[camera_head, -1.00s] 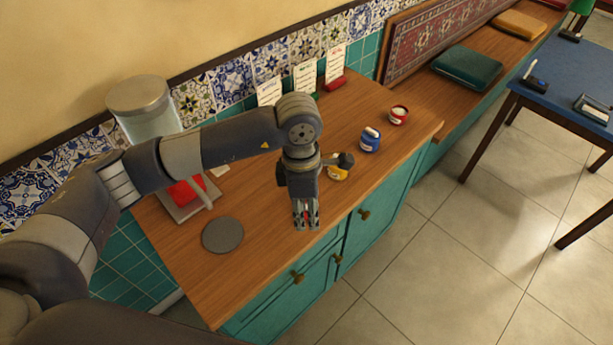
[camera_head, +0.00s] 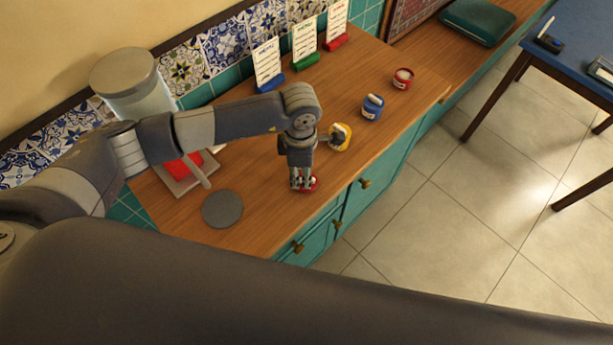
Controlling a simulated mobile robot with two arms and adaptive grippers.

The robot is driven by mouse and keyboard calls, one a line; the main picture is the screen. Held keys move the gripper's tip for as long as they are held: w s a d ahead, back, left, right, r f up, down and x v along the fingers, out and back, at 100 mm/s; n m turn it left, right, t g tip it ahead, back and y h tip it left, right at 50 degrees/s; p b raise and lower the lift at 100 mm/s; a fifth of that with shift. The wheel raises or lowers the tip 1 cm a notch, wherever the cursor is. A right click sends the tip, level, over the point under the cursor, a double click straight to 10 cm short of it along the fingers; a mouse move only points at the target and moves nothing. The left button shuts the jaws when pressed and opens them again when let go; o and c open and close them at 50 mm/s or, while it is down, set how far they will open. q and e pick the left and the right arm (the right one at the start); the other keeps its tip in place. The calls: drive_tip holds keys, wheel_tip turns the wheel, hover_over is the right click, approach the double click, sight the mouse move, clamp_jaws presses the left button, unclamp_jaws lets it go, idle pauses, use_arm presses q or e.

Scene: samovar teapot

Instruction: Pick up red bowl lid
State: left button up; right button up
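The red bowl lid (camera_head: 312,187) is a small red disc lying on the wooden counter, near its front edge. My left gripper (camera_head: 302,183) points down right over it, with its fingertips at the lid. The fingers hide most of the lid, and I cannot tell whether they have closed on it. The red bowl (camera_head: 403,79) stands at the right end of the counter, with a pale top. My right gripper is out of view.
A blue pot (camera_head: 372,107) and a yellow pot (camera_head: 341,138) stand between the gripper and the red bowl. A grey disc (camera_head: 222,209) lies to the left. Card stands (camera_head: 306,42) line the tiled wall. A lidded glass container (camera_head: 124,75) stands at the back left.

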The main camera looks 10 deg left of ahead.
use_arm(q)
drive_tip(key=shift+f, duration=0.95)
drive_tip(key=c, duration=0.6)
clamp_jaws()
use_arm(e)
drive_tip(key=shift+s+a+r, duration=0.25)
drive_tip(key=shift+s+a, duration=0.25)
